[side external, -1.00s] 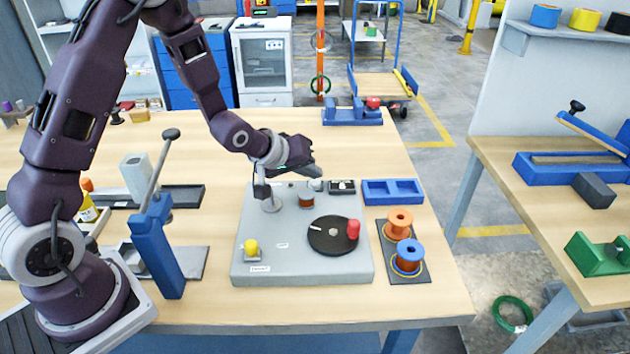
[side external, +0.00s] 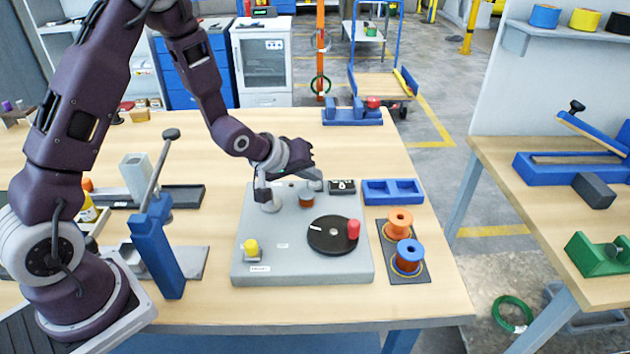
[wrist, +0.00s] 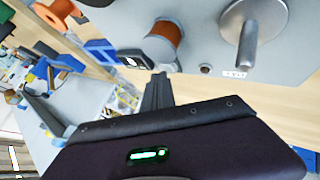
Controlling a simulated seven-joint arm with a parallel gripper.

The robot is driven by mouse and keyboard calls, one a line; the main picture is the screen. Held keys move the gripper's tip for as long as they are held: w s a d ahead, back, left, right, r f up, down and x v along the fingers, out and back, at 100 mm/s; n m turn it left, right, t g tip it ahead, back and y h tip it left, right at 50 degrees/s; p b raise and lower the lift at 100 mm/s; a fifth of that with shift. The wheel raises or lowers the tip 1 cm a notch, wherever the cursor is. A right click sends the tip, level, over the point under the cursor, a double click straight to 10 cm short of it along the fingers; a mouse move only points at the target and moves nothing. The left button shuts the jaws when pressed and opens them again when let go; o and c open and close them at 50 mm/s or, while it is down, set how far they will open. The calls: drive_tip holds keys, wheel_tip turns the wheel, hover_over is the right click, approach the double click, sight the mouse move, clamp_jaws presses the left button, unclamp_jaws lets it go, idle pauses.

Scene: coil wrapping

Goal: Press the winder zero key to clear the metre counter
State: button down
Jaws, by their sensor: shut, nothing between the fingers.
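The grey winder (side external: 300,268) stands on the wooden bench, with a black disc (side external: 325,240) carrying a red knob. A black metre counter (side external: 342,186) sits at its far right; its digits are too small to read. In the wrist view the counter (wrist: 133,60) shows beside a copper-coloured spool (wrist: 163,42). A small round grey button (wrist: 205,69) lies beside a white label (wrist: 234,73) whose text is unclear; I cannot confirm it is the zero key. My gripper (wrist: 157,80) is shut and empty, above the winder's far edge, with the fingertips apart from that button.
A metal post with a round flange (wrist: 250,28) stands near the button. A yellow knob (side external: 251,246) is at the winder's front left. A blue tray (side external: 393,191) and a stand with orange and blue spools (side external: 400,222) are to the right. A blue lever tool (side external: 155,245) stands left.

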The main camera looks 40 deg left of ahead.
sight(312, 185)
drive_tip(key=shift+r, duration=0.1)
idle(0.3)
drive_tip(key=shift+r, duration=0.75)
drive_tip(key=shift+r, duration=2.5)
